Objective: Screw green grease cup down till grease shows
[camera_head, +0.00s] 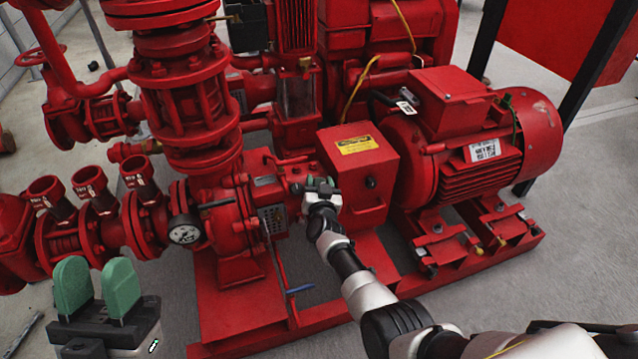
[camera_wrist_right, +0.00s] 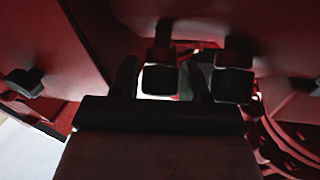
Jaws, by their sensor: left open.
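My left gripper (camera_head: 98,290) is at the lower left in the head view, with its two green finger pads apart and nothing between them. It is well away from the pump shaft. My right gripper (camera_head: 321,187) reaches in to the bearing housing (camera_head: 290,180), between the pump casing and the red box. Small green patches show at its tip. I cannot tell whether they are its pads or the green grease cup, so I cannot place the cup surely. The right wrist view is dark; the gripper's fingers (camera_wrist_right: 165,85) show there against red surfaces and dark blocks. No grease can be made out.
The red box (camera_head: 358,170) with a yellow label stands close beside my right gripper. The red motor (camera_head: 480,140) is to the right. A pressure gauge (camera_head: 185,229) and the pump casing (camera_head: 232,232) are to the left. The red base frame (camera_head: 240,310) runs below.

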